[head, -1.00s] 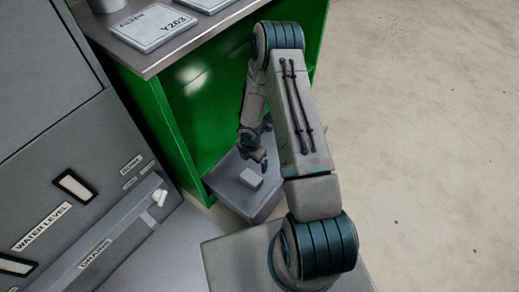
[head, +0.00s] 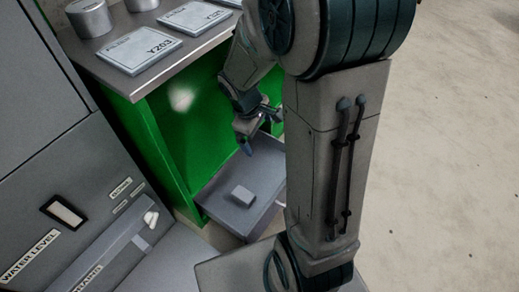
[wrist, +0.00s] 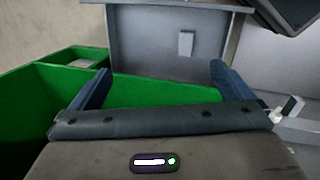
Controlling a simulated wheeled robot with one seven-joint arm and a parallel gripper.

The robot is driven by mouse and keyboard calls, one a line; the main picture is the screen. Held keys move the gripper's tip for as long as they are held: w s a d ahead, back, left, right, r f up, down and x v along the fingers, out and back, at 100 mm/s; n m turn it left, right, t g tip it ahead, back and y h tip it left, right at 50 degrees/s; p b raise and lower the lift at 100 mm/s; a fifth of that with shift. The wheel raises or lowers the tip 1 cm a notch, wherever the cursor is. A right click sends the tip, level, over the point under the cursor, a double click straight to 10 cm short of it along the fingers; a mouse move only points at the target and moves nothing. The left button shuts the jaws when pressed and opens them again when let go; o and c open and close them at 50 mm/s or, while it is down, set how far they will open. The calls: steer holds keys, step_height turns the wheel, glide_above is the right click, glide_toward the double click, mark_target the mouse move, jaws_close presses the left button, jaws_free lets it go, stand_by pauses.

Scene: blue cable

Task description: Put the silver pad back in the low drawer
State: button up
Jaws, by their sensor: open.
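The silver pad, a small grey block (head: 242,195), lies on the floor of the pulled-out low drawer (head: 228,214). In the wrist view the pad (wrist: 186,43) rests inside the drawer (wrist: 145,50), clear of its walls. My gripper (head: 260,132) is open and empty, above the drawer and apart from the pad. In the wrist view its two blue fingers (wrist: 160,72) are spread wide with nothing between them. My arm hides the drawer's right side in the head view.
The green cabinet (head: 150,135) stands behind the drawer. Its counter holds labelled grey plates (head: 152,48) and round grey cans (head: 90,18). A grey machine (head: 70,190) with label strips stands at left. The concrete floor (head: 450,150) at right is clear.

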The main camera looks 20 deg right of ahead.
steer(key=s+a+r+m+y, duration=0.2)
steer(key=s+a+r+m, duration=0.2)
steer(key=s+r+m, duration=0.4)
steer(key=s+r, duration=0.1)
steer(key=s, duration=0.3)
steer(key=shift+s+a+y, duration=0.2)
steer(key=shift+s+y, duration=0.1)
steer(key=shift+s, duration=0.05)
stand_by(0.4)
